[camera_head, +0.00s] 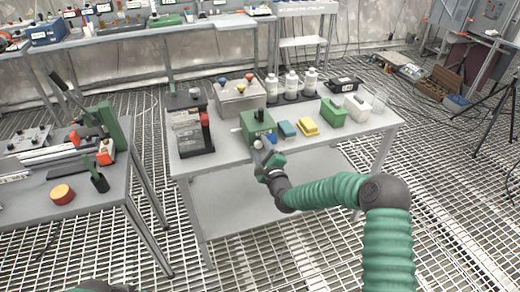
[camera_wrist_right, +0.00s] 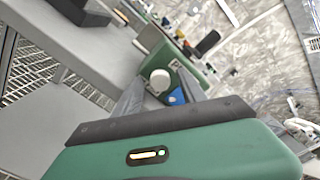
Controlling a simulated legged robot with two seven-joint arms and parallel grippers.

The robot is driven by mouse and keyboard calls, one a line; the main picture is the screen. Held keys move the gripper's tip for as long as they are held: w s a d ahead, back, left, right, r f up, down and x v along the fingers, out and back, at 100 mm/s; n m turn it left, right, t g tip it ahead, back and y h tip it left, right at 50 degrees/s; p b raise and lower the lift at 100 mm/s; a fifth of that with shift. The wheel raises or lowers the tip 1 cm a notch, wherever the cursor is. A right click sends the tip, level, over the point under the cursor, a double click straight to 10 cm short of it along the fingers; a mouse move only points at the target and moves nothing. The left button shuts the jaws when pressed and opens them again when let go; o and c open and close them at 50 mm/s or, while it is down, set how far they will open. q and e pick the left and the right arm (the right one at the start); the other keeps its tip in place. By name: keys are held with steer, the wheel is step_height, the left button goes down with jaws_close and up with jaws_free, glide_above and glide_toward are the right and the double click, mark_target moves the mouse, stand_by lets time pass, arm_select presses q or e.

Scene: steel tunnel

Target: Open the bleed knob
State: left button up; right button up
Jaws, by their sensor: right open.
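A green box (camera_head: 257,124) with a black handle on top stands at the front of the grey table. It also shows tilted in the right wrist view (camera_wrist_right: 181,62). A round white knob (camera_wrist_right: 160,80) sits on its front face and shows small in the head view (camera_head: 257,144). A blue part (camera_wrist_right: 177,97) is beside the knob. My right gripper (camera_head: 263,150) is in front of the box. In the wrist view its open fingers (camera_wrist_right: 160,94) lie on either side of the knob; I cannot tell whether they touch it. My left gripper is not in view.
Blue and yellow blocks (camera_head: 308,127), a green case (camera_head: 332,111) and a white case (camera_head: 357,107) stand right of the box. White bottles (camera_head: 291,86) stand behind. A black-based fixture with a red-topped lever (camera_head: 205,132) is to the left. A tool-covered bench (camera_head: 90,210) is further left.

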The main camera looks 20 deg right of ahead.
steer(key=shift+a, duration=0.15)
jaws_close()
